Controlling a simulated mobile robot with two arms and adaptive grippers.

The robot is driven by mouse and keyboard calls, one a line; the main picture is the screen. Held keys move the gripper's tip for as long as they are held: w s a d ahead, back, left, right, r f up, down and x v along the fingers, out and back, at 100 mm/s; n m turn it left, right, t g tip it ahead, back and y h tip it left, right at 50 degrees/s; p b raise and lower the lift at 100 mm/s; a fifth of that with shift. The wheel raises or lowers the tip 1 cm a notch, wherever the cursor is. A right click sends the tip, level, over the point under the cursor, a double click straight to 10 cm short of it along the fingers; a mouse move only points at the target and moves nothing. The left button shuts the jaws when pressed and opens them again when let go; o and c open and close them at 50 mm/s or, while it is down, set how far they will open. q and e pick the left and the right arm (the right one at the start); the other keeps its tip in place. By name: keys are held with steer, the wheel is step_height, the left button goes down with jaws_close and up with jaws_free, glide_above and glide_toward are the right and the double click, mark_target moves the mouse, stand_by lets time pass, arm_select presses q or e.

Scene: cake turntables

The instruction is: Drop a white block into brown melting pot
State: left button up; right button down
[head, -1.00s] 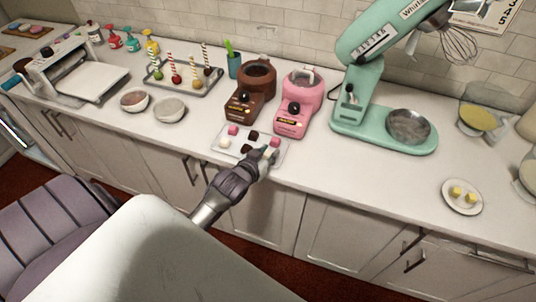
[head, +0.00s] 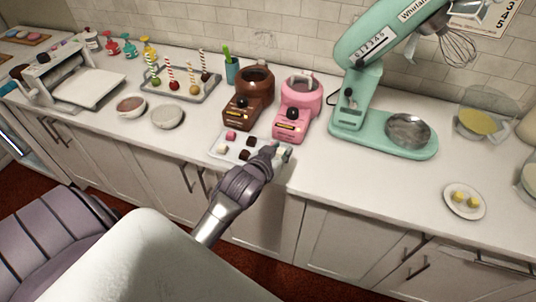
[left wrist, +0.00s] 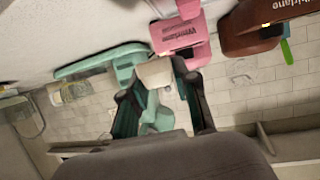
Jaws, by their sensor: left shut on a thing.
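The brown melting pot (head: 250,97) stands on the counter with its round open bowl on top. My left gripper (head: 277,153) is over the right end of a white tray (head: 215,153), in front of the pink pot. In the left wrist view, the left gripper (left wrist: 157,84) is shut on a white block (left wrist: 156,72) between its fingertips. That block is hard to make out in the head view. Another white block (head: 223,149) lies at the left of the tray. The brown pot also shows at the top right of the left wrist view (left wrist: 245,30). My right gripper is not in view.
A pink melting pot (head: 297,108) stands just right of the brown one. Pink (head: 231,135) and dark (head: 244,155) blocks lie on the tray. A green stand mixer (head: 375,135) is at the right. Bowls and a cake-pop tray (head: 190,97) are at the left.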

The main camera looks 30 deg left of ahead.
arm_select(q)
steer(key=d+r, duration=0.4)
steer(key=d, duration=0.2)
steer(key=shift+s+d+b, duration=0.35)
steer(key=shift+d+b, duration=0.05)
steer(key=shift+b, duration=0.05)
steer(key=shift+s+r, duration=0.1)
